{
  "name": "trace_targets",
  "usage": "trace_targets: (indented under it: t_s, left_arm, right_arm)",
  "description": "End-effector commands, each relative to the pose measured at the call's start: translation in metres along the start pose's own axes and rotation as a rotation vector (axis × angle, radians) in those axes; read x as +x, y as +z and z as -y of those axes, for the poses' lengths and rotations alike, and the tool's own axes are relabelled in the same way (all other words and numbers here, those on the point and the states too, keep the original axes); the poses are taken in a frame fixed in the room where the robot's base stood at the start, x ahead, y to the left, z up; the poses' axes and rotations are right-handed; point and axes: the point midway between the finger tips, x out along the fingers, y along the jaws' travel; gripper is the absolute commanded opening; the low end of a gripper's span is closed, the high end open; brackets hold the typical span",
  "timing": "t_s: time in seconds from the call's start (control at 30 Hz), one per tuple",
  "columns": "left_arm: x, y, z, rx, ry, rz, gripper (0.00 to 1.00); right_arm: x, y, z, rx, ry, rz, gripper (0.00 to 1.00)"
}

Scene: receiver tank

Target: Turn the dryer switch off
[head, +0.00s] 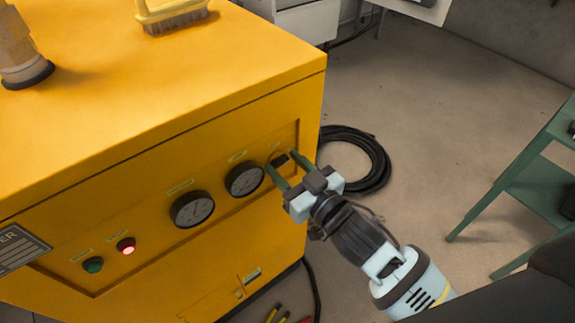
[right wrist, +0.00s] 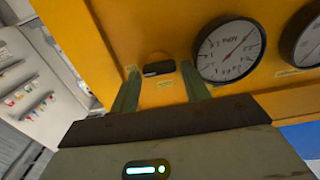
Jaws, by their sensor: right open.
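The yellow dryer (head: 150,100) has a front panel with a small black switch (head: 279,160) at its right end. In the right wrist view the switch (right wrist: 159,69) is a dark rocker in a recess, left of a gauge. My right gripper (head: 280,161) is open, with its two green fingers either side of the switch in the picture. My left gripper is not in view.
Two round gauges, a near one (head: 245,179) and another (head: 192,209), sit left of the switch. A lit red lamp (head: 126,246) and a green button (head: 93,265) are farther left. A coiled black hose (head: 372,160) lies on the floor. A green stand (head: 530,185) is at right.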

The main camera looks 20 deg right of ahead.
Motion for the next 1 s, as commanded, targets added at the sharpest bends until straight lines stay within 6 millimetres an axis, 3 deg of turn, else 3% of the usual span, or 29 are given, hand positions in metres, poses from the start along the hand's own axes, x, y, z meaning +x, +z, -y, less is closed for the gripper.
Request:
trace_targets:
  t_s: [0.27, 0.5, 1.0]
  left_arm:
    - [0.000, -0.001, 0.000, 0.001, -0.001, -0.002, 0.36]
    - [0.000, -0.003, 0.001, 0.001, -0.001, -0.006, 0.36]
    - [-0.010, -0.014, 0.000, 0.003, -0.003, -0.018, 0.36]
  right_arm:
    - [0.001, 0.000, 0.000, 0.000, 0.000, 0.001, 0.45]
    - [0.001, 0.000, 0.000, 0.000, 0.000, 0.001, 0.14]
    - [0.001, -0.002, 0.001, -0.147, 0.000, 0.001, 0.14]
